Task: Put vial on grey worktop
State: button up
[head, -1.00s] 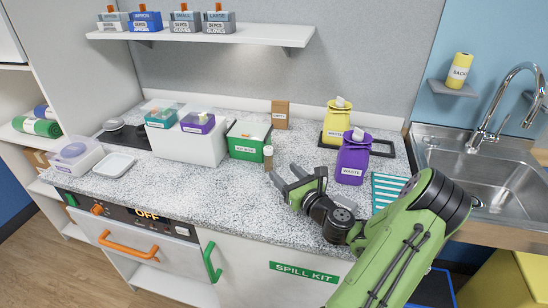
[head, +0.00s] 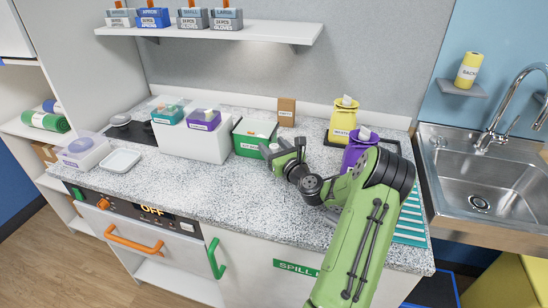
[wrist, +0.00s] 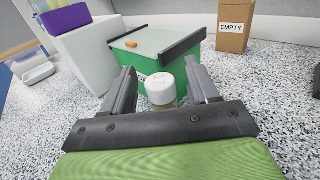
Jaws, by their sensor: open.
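The vial, with a white cap, stands upright on the speckled grey worktop (head: 190,187). In the wrist view the vial (wrist: 161,88) sits between my two fingers, with a visible gap at least on its left side; its lower body is hidden by the gripper's front edge. My gripper (head: 282,149) is open around it, low over the worktop in front of the green box. In the head view the gripper covers most of the vial; only a pale bit of its cap shows.
The green box (wrist: 148,58) stands just beyond the fingertips. A white block (head: 190,141) carrying two lidded tubs is to its left. A small brown carton (head: 286,111) labelled EMPTY stands behind. Purple (head: 354,152) and yellow (head: 342,121) waste containers are at the right.

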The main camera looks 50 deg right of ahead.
grip_shut()
notch_tip(320, 180, up, 18)
jog(key=p, duration=0.7)
jog(key=shift+f, duration=0.1)
